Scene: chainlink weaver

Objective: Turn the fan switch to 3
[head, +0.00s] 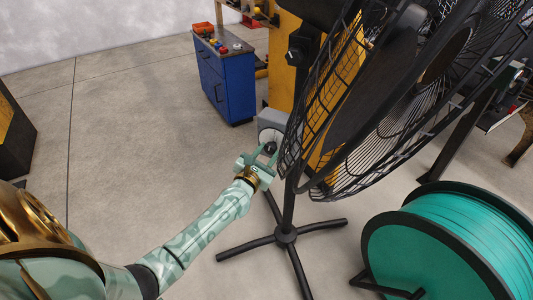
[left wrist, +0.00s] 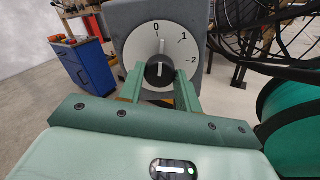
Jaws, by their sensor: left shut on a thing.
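The fan (head: 360,105) is a large black pedestal fan with a wire cage. Its grey switch box (head: 271,118) is at the left of the pole. In the left wrist view the box shows a white round dial (left wrist: 138,52) with marks 0, 1 and 2. A black knob (left wrist: 160,72) sits at its centre, with its pointer up, at about the 0. My left gripper (head: 266,151) is shut on the knob, one finger on each side. The dial's lower part is hidden by the gripper, and no 3 shows. My right gripper is not in view.
A blue cabinet (head: 226,85) with small items on top stands behind, to the left. A large teal spool (head: 415,245) stands at the lower right. The fan's black legs (head: 285,238) spread over the concrete floor.

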